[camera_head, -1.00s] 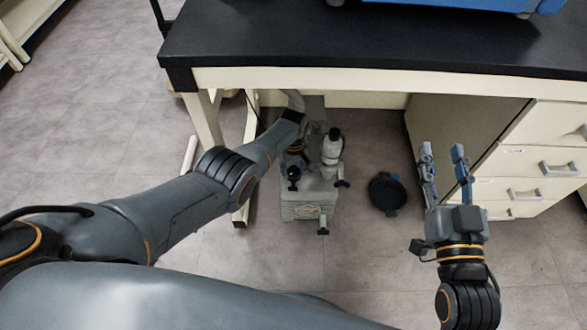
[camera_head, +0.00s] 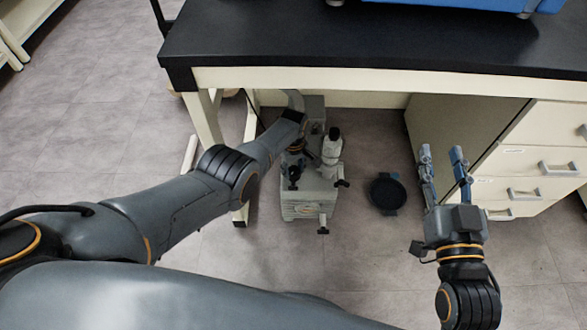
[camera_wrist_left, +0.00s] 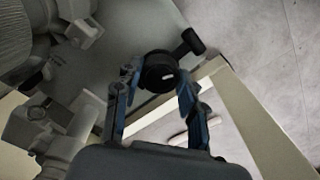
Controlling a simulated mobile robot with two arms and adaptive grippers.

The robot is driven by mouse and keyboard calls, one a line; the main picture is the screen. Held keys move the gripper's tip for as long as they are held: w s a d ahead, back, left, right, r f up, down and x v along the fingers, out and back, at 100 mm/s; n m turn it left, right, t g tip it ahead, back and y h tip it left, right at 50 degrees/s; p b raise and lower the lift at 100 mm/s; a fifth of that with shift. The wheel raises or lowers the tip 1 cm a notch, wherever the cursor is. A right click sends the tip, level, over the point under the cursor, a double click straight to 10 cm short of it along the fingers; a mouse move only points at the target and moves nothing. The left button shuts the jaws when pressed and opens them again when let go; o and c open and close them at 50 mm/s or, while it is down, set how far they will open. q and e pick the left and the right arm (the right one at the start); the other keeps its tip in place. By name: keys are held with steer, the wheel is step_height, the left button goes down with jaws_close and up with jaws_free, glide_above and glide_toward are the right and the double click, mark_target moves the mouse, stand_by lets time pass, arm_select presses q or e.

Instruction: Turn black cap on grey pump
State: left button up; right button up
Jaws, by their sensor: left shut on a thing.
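The grey pump (camera_head: 308,211) stands on the floor under the bench, with black fittings on its top and sides. In the left wrist view the round black cap (camera_wrist_left: 160,72) with a small white mark lies between the blue fingertips of my left gripper (camera_wrist_left: 157,88), which is shut on it. In the head view my left arm reaches down from the left to the pump's top, and its wrist hides most of the fingers and the cap. My right gripper (camera_head: 441,156) is open and empty, right of the pump and in front of the drawers.
The black bench top (camera_head: 370,45) overhangs the pump, with a bench leg (camera_head: 207,122) to its left. A drawer cabinet (camera_head: 500,150) stands at the right. A round black object (camera_head: 387,193) lies on the floor right of the pump. The floor in front is clear.

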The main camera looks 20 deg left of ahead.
mark_target(294, 172)
arm_select(q)
steer(key=o, duration=0.9)
steer(key=shift+c, duration=0.2)
steer(key=shift+r, duration=0.15)
step_height(294, 172, up, 12)
steer(key=shift+f, duration=0.25)
